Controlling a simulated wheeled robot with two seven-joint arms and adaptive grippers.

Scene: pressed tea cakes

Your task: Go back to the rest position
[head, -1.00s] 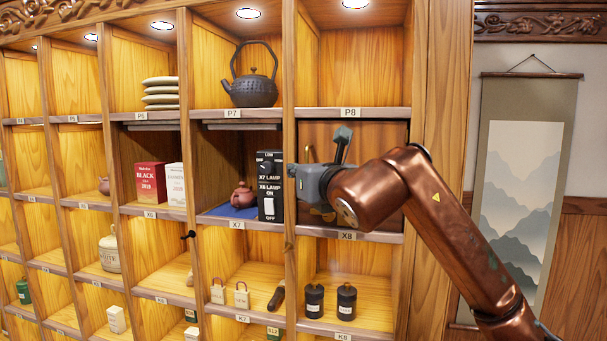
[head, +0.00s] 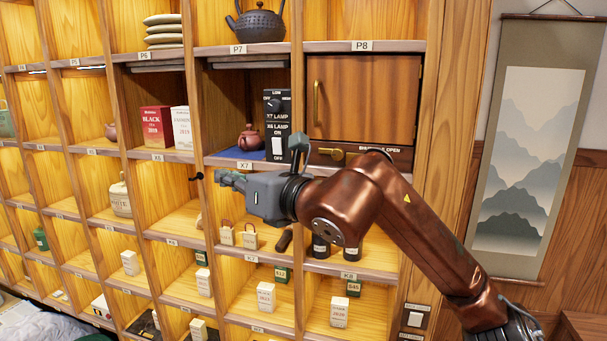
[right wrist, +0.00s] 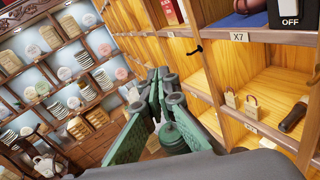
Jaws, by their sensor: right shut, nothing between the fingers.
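My right gripper (head: 228,180) is in front of the shelf wall in the head view, just below the X7 label and pointing left. It is shut and empty. In the right wrist view its green fingers (right wrist: 162,105) are closed together, with open air around them. The copper right arm reaches in from the lower right. My left gripper is in neither view.
The wooden cubby shelf fills the head view. Compartment X7 holds a black switch box (head: 277,125) and a clay teapot (head: 249,138). A closed cabinet door (head: 362,98) is under P8. A hanging scroll (head: 530,150) is at right. Tea-cake shelves (right wrist: 60,80) show in the wrist view.

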